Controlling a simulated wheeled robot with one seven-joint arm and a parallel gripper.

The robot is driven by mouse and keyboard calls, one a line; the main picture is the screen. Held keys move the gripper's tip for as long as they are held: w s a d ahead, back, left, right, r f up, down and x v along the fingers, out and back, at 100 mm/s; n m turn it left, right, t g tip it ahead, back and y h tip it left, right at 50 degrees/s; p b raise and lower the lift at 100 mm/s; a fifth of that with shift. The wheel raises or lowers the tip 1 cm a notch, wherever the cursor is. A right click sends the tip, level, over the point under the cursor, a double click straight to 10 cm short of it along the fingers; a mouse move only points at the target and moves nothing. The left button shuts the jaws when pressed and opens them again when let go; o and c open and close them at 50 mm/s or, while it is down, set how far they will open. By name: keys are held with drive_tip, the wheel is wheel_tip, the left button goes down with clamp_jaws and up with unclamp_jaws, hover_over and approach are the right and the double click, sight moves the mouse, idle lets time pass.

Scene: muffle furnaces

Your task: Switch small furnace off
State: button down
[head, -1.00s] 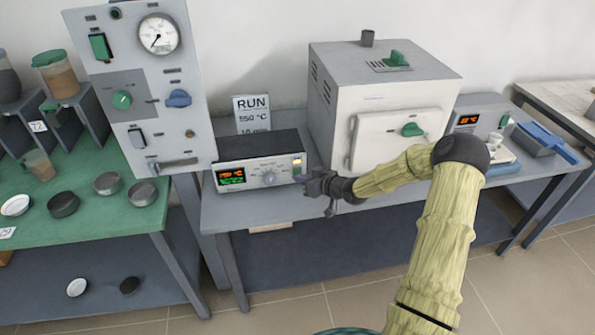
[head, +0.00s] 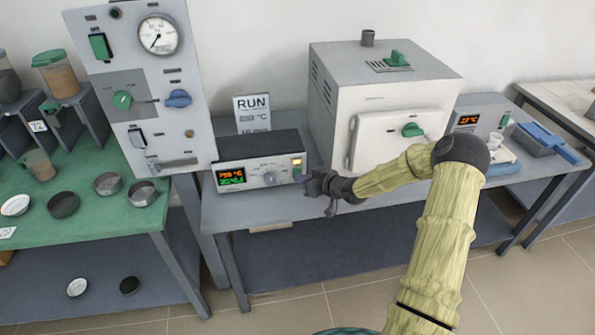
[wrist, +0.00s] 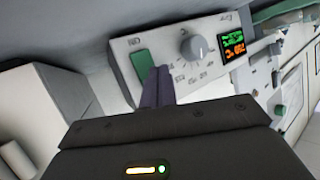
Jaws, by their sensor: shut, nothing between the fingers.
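The small furnace (head: 385,110) is a white box with a closed door and green handle on the grey bench. Its control box (head: 260,148), left of it, has a lit red and green display (head: 231,176), a round knob (head: 270,178) and a green switch (head: 297,168) at the right end. In the wrist view the green switch (wrist: 143,70) sits left of the knob (wrist: 193,48). My gripper (head: 308,180) is shut and empty at the box's right front. In the wrist view its dark fingertips (wrist: 158,82) are at the switch's edge; contact cannot be told.
A RUN sign (head: 252,112) stands behind the control box. A tall grey panel (head: 150,90) with a gauge stands to the left. A green table (head: 105,222) holds several dishes. A scale and a blue tray (head: 545,140) are at the right.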

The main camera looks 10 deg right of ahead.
drive_tip(key=shift+w, duration=0.1)
idle(0.5)
drive_tip(key=shift+w, duration=0.25)
drive_tip(key=shift+d+r, duration=0.1)
drive_tip(key=shift+s, duration=0.1)
drive_tip(key=shift+w+p, duration=0.4)
drive_tip(key=shift+w, duration=0.05)
idle(0.5)
drive_tip(key=shift+s, duration=0.1)
drive_tip(key=shift+s, duration=0.7)
